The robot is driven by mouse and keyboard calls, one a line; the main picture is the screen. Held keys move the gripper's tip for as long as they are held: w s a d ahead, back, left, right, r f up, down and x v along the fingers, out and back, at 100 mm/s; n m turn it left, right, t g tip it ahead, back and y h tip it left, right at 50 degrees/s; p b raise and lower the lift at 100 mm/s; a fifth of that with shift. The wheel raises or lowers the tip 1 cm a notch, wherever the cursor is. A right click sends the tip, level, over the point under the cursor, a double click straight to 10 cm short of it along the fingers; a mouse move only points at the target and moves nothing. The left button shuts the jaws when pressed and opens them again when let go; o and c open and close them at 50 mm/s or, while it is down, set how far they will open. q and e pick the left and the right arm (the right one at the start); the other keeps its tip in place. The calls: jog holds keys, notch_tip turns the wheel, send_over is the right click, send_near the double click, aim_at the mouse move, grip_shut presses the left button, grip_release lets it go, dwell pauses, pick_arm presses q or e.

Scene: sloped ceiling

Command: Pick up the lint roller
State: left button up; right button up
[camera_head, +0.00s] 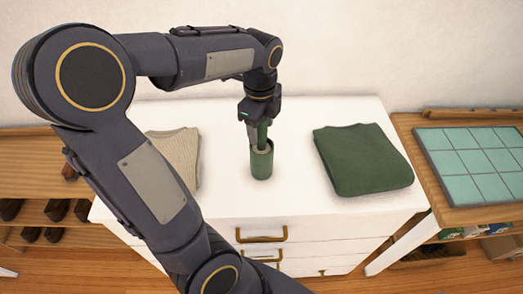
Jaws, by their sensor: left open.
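The lint roller (262,165) stands upright on the white chest of drawers (290,190), near the middle of its top. Its lower part is a dark green cylinder with a paler ring at the upper rim, and a narrow green part rises above it. My left gripper (257,138) points down at the top of the roller, with its fingers open by the narrow upper part. The fingers hide some of that part, and I cannot tell whether they touch it. My right gripper is not in view.
A folded dark green garment (362,160) lies right of the roller, and a folded beige garment (178,150) lies left, partly behind my left arm. A wooden table with a teal tiled top (470,160) stands at the right. A wooden shoe rack (30,175) stands at the left.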

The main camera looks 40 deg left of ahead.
pick_arm(q)
jog(key=shift+f, duration=0.4)
jog(key=shift+c, duration=0.3)
grip_shut()
jog(key=shift+r, duration=0.1)
